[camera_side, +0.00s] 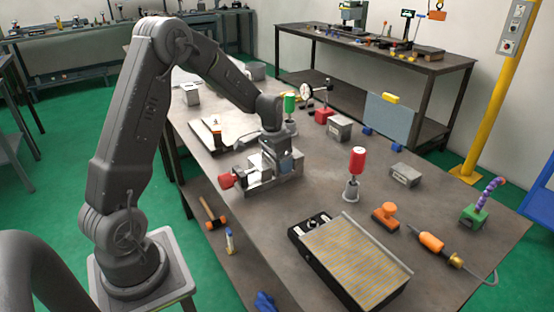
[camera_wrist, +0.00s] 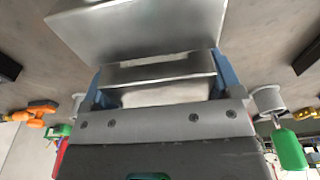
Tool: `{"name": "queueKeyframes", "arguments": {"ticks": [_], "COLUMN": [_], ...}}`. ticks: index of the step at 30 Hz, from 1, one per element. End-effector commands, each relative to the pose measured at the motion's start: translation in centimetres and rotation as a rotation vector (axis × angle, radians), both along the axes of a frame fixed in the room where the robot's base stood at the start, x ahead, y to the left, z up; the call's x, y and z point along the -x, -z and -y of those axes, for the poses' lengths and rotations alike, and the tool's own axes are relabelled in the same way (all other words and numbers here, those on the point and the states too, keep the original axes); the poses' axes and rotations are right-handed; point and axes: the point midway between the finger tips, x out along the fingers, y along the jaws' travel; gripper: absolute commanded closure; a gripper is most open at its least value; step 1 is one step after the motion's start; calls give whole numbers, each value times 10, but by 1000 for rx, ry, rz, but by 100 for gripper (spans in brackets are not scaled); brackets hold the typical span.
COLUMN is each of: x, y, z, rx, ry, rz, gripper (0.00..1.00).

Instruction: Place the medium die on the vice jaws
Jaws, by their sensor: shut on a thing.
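My gripper (camera_side: 283,163) is low over the vice (camera_side: 262,188), a silver-grey vice with a red part at its left end, near the middle of the bench. In the wrist view my gripper (camera_wrist: 162,88) has its two blue fingers shut on a silver block, which I take as the medium die (camera_wrist: 160,72). A broad grey metal face, likely part of the vice, fills the top of that view. In the side view the fingers and vice hide most of the die. Whether it touches the jaws I cannot tell.
Grey blocks stand on the bench behind (camera_side: 340,128) and right (camera_side: 404,174) of the vice. A red-topped tool (camera_side: 355,172) stands nearby. A ribbed plate (camera_side: 355,262) lies at the front. A green-topped tool (camera_side: 290,106) stands just behind my gripper.

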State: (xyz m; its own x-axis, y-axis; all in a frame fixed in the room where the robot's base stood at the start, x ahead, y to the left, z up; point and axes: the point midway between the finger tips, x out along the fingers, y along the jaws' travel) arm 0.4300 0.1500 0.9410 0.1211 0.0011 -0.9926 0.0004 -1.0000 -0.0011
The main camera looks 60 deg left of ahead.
Motion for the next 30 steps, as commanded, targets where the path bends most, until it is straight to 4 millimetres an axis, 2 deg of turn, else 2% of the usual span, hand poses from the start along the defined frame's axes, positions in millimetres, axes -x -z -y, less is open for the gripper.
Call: {"name": "queueKeyframes", "arguments": {"ticks": [5,6,9,17,20,23,30], "x": [-1,0,0,0,0,1,8], "y": [2,3,3,2,-5,-20,-70], "z": [0,0,0,0,0,-1,-1], "rx": [-1,1,0,0,-1,-2,-2], "ry": [0,0,0,0,0,1,1], "rz": [4,-1,-1,0,2,5,5], "gripper": [72,11,2,0,0,0,0]}}
